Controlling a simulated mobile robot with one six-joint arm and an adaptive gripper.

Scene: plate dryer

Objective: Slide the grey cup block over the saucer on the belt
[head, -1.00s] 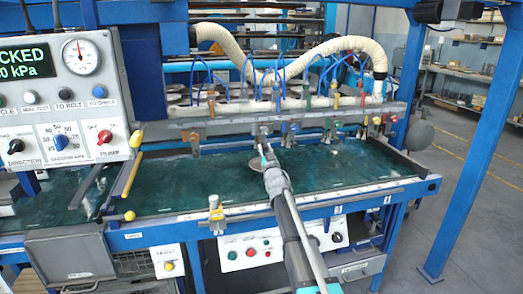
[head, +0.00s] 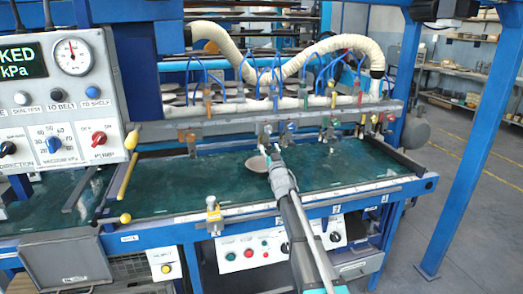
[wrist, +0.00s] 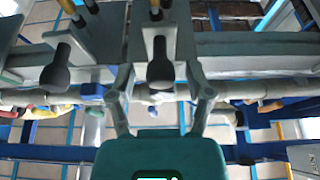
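A grey cup block (head: 265,134) hangs from the rail above the belt, behind and slightly above the saucer. The round, pale grey-brown saucer (head: 257,164) lies on the green belt (head: 200,175), just left of my gripper. My gripper (head: 275,152) is low over the belt beside the saucer, pointing towards the rail. In the wrist view my gripper's fingers (wrist: 160,82) stand apart, with a grey block bearing a black cup (wrist: 160,65) in line between them. I cannot tell whether the fingers touch that block.
Other cup blocks hang along the rail (head: 230,122) on both sides. A yellow-handled lever (head: 127,175) stands at the left and a brass fitting (head: 214,214) at the belt's front edge. The belt's right part is clear.

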